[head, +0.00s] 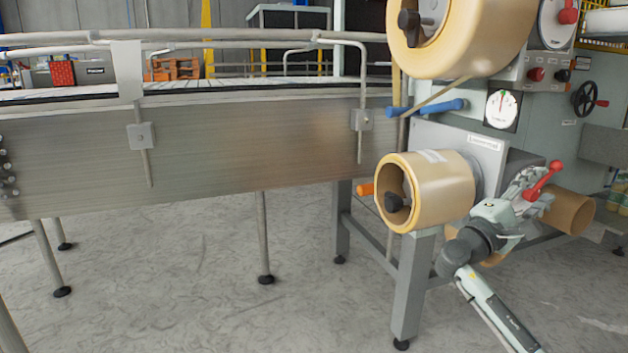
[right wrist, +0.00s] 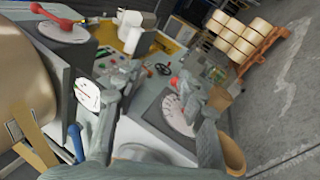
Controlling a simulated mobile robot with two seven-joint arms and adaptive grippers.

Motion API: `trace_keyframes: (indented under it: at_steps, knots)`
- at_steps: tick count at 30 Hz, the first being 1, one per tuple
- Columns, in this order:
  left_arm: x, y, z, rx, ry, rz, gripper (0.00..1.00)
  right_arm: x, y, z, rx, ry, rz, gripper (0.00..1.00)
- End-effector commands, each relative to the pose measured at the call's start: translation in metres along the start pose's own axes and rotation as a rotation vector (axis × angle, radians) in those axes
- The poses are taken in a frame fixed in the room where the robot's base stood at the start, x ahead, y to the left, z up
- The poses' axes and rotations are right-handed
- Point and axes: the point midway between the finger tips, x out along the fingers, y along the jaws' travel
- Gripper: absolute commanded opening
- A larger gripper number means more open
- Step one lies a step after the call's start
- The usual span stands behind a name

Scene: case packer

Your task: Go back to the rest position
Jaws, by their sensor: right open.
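My right gripper (head: 533,188) reaches up from the lower right in the head view, in front of the packing machine (head: 459,140). A lever with a red handle (head: 543,181) shows right beside its fingers; whether they touch it I cannot tell. In the right wrist view, the two fingers of the right gripper (right wrist: 152,98) stand apart with nothing clearly held between them. A red knob and a pale round dial (right wrist: 176,117) show close to the right-hand finger. My left gripper is in neither view.
Tan tape rolls (head: 440,183) sit on the machine's near side, with a larger one (head: 478,45) above. A conveyor (head: 250,150) with rails runs left. Grey floor (head: 200,290) lies open in front. The wrist view shows stacked rolls on an orange pallet (right wrist: 262,55).

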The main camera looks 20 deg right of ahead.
Motion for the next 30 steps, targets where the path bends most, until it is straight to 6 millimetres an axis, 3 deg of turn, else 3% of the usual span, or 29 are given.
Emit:
trace_keyframes:
  at_steps: [1, 7, 12, 15, 21, 28, 30]
  knots:
    - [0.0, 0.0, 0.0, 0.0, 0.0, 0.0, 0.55, -0.011, -0.03, -0.011, 0.01, 0.073, -0.051, 0.4]
    - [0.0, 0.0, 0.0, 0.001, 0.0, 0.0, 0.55, -0.078, -0.159, -0.039, 0.104, 0.351, -0.36, 0.4]
    - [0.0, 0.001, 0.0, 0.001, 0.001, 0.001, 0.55, -0.158, -0.258, -0.033, 0.179, 0.501, -0.685, 0.4]
    - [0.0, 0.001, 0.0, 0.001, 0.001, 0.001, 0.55, -0.2, -0.298, -0.019, 0.214, 0.539, -0.855, 0.4]
    - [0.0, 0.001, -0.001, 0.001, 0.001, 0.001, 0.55, -0.267, -0.349, 0.012, 0.254, 0.554, -1.119, 0.4]
    - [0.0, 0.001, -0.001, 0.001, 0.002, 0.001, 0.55, -0.33, -0.383, 0.052, 0.285, 0.519, -1.369, 0.4]
    - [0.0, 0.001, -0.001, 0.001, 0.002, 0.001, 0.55, -0.355, -0.384, 0.05, 0.321, 0.498, -1.429, 0.4]
